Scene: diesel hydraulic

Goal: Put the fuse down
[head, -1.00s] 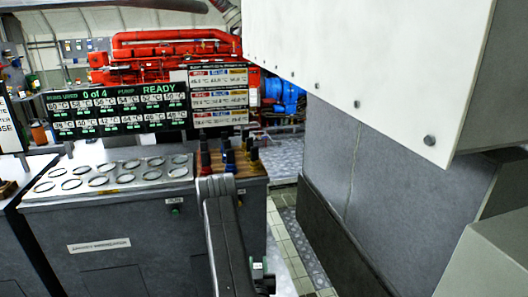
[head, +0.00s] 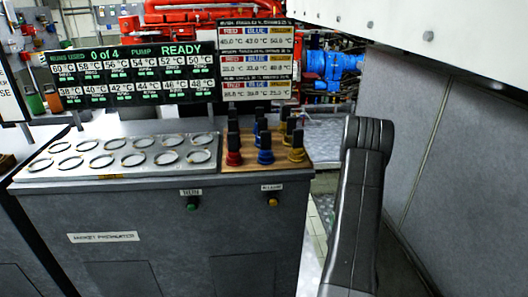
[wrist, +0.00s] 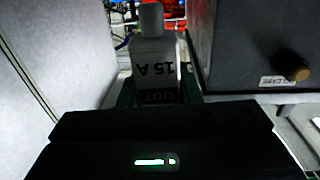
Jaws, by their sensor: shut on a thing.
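The fuse (wrist: 154,52) is a pale, upright piece in the wrist view, with a narrower cap and the upside-down marking "15 A". The gripper's dark body hides the fuse's lower end. In the head view my dark arm stands right of the cabinet, and the gripper and fuse cannot be made out there.
A grey cabinet (head: 150,235) carries a plate of round rings (head: 120,155) and a wooden board with red, blue and yellow knobbed pieces (head: 264,150). In the wrist view a grey box with a brass-coloured knob (wrist: 294,69) stands close right. A grey wall (head: 450,170) bounds the right.

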